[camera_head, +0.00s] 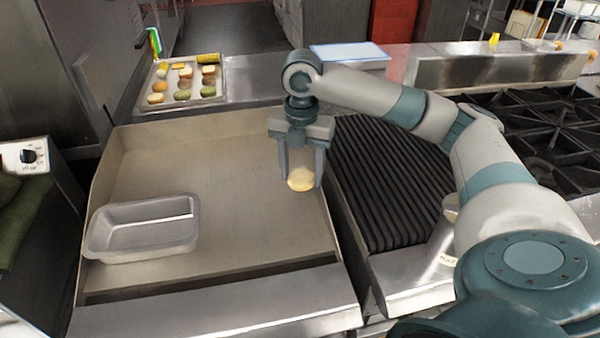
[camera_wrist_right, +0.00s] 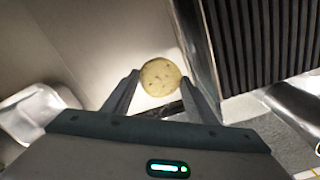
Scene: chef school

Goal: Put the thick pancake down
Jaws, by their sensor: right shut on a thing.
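The thick pancake (camera_head: 301,180) is a small pale yellow round piece between the fingers of my right gripper (camera_head: 301,182). My right gripper is shut on it, over the right side of the flat griddle (camera_head: 215,160). In the right wrist view the pancake (camera_wrist_right: 161,77) shows as a speckled disc at the fingertips (camera_wrist_right: 160,90). I cannot tell whether the pancake touches the griddle. My left gripper is not in view.
An empty metal pan (camera_head: 145,228) sits on the griddle's left part. A ribbed grill (camera_head: 385,185) lies just right of the gripper. A tray (camera_head: 222,88) of several food pieces stands behind. The griddle's middle is clear.

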